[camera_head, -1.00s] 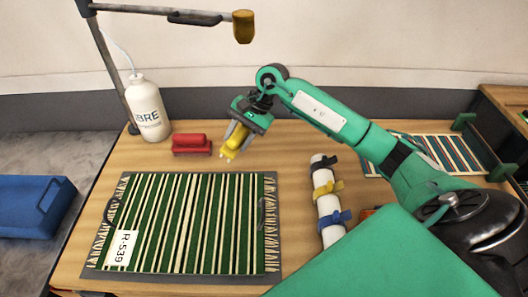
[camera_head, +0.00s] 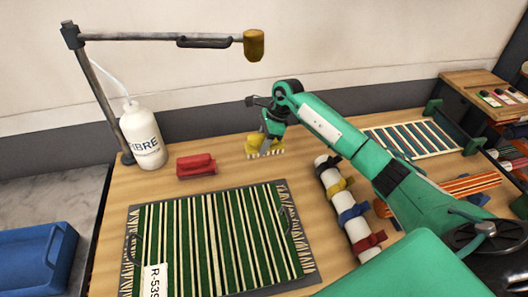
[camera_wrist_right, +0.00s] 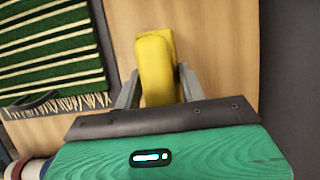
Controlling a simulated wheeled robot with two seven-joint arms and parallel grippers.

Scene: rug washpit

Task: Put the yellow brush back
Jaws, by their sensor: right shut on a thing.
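The yellow brush (camera_head: 252,146) is on the far side of the wooden table, with its pale bristles facing down. My right gripper (camera_head: 270,133) is shut on it from above. I cannot tell whether the bristles touch the table or hang just above it. In the right wrist view the yellow block of the brush (camera_wrist_right: 155,66) sits between the two grey fingers of my right gripper (camera_wrist_right: 158,85). My left gripper is not in view.
A red brush (camera_head: 196,165) lies left of the yellow one, beside a white bottle (camera_head: 143,140). A green striped rug (camera_head: 215,240) lies in front. A strapped white roll (camera_head: 340,205) lies to the right. Bare table surrounds the yellow brush.

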